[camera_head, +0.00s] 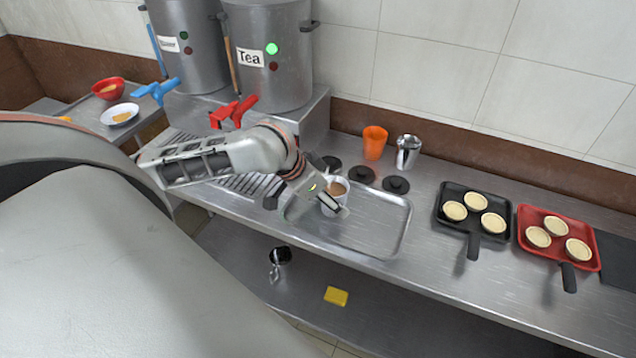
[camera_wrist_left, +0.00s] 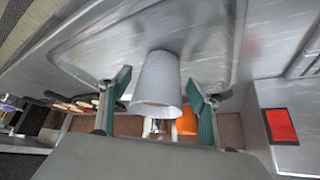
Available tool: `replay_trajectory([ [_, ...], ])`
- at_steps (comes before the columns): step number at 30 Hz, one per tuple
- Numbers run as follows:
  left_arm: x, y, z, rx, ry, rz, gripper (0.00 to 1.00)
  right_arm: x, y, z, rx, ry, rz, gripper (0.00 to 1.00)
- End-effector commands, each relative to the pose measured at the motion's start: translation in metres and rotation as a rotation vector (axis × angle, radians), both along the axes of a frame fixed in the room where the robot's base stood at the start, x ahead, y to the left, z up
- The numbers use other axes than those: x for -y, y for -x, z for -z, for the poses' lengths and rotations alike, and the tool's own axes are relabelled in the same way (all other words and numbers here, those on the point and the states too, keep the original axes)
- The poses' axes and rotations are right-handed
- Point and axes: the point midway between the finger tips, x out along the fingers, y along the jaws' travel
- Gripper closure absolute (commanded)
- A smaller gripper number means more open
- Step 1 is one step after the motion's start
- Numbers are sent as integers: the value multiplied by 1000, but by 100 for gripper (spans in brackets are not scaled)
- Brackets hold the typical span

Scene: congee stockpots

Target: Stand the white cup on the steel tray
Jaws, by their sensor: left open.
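The white cup (camera_head: 341,181) holds a brown drink and stands upright at the left end of the steel tray (camera_head: 385,245). My left gripper (camera_head: 322,197) is at the cup and hides part of it. In the left wrist view the cup (camera_wrist_left: 157,80) is between the two fingers of the open gripper (camera_wrist_left: 158,90), with a visible gap on each side. Its base appears to rest on the tray (camera_wrist_left: 205,60). My right gripper is not in view.
An orange cup (camera_head: 374,143) and a steel cup (camera_head: 407,152) stand behind the tray, near several black lids (camera_head: 396,185). A black pan (camera_head: 456,222) and a red pan (camera_head: 550,252) are to the right. The Tea pot (camera_head: 280,55) stands behind my arm. The tray's right part is clear.

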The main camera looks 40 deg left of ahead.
Motion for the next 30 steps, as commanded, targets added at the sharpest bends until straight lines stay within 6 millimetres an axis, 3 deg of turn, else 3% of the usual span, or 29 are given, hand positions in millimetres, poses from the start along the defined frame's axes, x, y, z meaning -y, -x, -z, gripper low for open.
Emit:
replay_trajectory([
  [9, -14, 31, -52, 2, -8, 1, 38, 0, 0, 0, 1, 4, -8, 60],
  [15, -19, 44, -74, 1, -5, 0, 38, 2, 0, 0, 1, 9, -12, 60],
  [30, -20, 52, -86, -1, 0, 0, 38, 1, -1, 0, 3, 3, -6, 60],
])
